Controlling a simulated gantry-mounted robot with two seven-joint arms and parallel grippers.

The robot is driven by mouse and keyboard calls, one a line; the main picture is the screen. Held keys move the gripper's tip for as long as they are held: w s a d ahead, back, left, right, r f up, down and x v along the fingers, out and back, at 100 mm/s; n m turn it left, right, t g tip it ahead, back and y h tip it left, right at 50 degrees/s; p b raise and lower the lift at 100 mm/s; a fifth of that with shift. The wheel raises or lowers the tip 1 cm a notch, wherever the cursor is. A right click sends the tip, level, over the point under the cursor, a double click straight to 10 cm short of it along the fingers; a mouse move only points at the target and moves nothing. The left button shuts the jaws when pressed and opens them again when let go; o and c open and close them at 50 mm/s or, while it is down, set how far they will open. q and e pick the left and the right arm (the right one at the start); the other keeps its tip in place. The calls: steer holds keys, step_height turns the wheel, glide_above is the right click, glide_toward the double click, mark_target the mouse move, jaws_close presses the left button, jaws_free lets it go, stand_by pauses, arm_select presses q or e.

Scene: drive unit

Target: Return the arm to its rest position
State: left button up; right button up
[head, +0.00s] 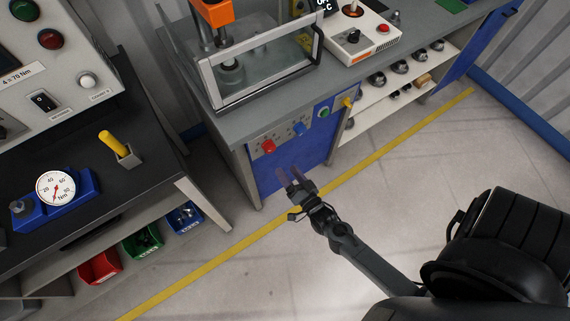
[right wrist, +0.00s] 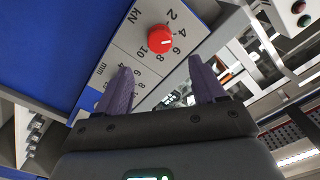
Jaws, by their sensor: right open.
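My right arm (head: 372,262) reaches in from the lower right over the floor. Its gripper (head: 290,180) is held in front of the blue front panel of the grey bench. The gripper is open, with nothing between its two purple fingers. In the right wrist view the open fingers (right wrist: 158,88) point towards a panel with a red knob (right wrist: 160,39) and a printed kN scale. A gap between fingertips and knob seems to show, but its size is hard to judge. My left gripper is not in view.
The grey bench (head: 262,98) carries a press with a clear guard (head: 262,72). A dark-topped bench (head: 70,215) at left holds a dial gauge (head: 56,188), with red (head: 99,267) and green (head: 142,241) bins below. Floor right of the yellow line (head: 225,258) is clear around my right arm.

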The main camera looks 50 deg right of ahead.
steer(key=shift+s, duration=0.1)
stand_by(0.3)
steer(key=a+r+n+g+y, duration=0.5)
steer(key=a+r+n, duration=0.2)
steer(key=r, duration=0.3)
steer(key=s+a+r+n+g+p, duration=0.1)
steer(key=s+r+n+g+p, duration=0.15)
steer(key=s+n+g, duration=0.85)
step_height(320, 180, up, 30)
steer(key=s+m+t+p, duration=0.2)
steer(key=m+p, duration=0.3)
steer(key=p, duration=2.4)
steer(key=shift+s+h, duration=0.3)
steer(key=shift+h, duration=0.1)
